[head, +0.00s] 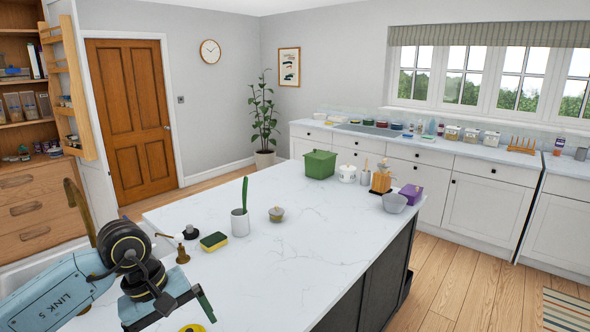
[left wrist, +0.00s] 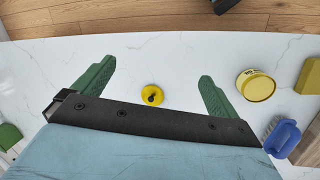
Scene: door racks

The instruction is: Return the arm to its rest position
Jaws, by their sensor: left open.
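My left arm comes in from the lower left of the head view, over the near end of the white island worktop (head: 290,225). Its gripper (head: 204,303) points down over the worktop near the bottom edge. In the left wrist view the two green fingers of the left gripper (left wrist: 157,70) are wide apart, with nothing between their tips. A small round yellow item with a dark knob (left wrist: 152,95) shows beyond the gripper body, between the fingers. It shows partly at the bottom of the head view (head: 192,328). My right gripper is not in view.
On the island are a sponge (head: 213,241), a white cup with a green handle (head: 240,222), a small bowl (head: 276,214) and a green box (head: 319,164). A purple box (head: 411,194) stands farther right. An open cupboard door with racks (head: 68,95) is at left.

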